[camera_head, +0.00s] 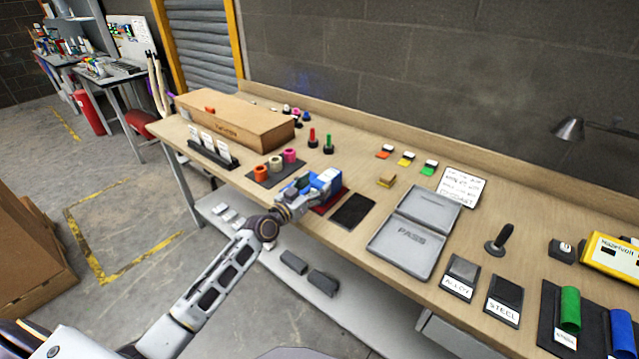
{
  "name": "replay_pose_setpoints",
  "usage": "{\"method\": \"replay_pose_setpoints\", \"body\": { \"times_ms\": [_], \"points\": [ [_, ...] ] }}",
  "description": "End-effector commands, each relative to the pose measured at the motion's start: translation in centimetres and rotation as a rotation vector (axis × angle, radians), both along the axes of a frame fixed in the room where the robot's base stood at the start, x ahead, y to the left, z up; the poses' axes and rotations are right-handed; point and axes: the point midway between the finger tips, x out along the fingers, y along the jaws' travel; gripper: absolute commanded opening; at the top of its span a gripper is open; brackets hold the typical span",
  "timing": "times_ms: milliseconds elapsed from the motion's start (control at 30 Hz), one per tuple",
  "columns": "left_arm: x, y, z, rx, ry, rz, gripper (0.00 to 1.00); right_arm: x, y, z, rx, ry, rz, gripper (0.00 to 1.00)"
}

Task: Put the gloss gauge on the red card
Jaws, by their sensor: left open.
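The blue-and-white block (329,178), which looks like the gloss gauge, is at the near edge of the workbench, over the red card (333,203). The red card is mostly hidden behind the block and my gripper; a dark red strip of it shows. My left gripper (312,187) is open, right at the block's near left side. I cannot tell whether its fingers touch the block, or whether the block rests fully on the card. A black card (352,210) lies just to the right of the red one. My right gripper is not in view.
A cardboard box (235,122) stands at the back left. A dark mat (262,174) with coloured rolls lies left of the gripper. A grey PASS tray (408,236) lies to the right, with ALLOY (461,275) and STEEL (504,298) pads beyond. Bare wood lies behind the cards.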

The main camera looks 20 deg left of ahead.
Motion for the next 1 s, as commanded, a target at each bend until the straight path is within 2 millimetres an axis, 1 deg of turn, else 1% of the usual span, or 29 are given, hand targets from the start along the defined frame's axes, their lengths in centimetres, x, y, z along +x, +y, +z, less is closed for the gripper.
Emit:
{"method": "replay_pose_setpoints", "body": {
  "times_ms": [200, 600, 800, 1000],
  "points": [
    [-1.9, 0.7, -0.1, 0.002, 0.002, 0.000, 0.66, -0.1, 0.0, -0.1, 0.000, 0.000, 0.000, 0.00],
    [-4.9, 1.8, -0.1, 0.001, 0.002, 0.000, 0.66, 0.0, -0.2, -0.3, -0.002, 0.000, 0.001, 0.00],
    [-5.7, 2.0, 0.0, 0.000, 0.000, 0.000, 0.66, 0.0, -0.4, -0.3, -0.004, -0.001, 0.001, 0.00],
    [-5.8, 2.1, 0.0, 0.000, 0.000, 0.000, 0.66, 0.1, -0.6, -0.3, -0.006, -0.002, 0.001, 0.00]
  ]
}}
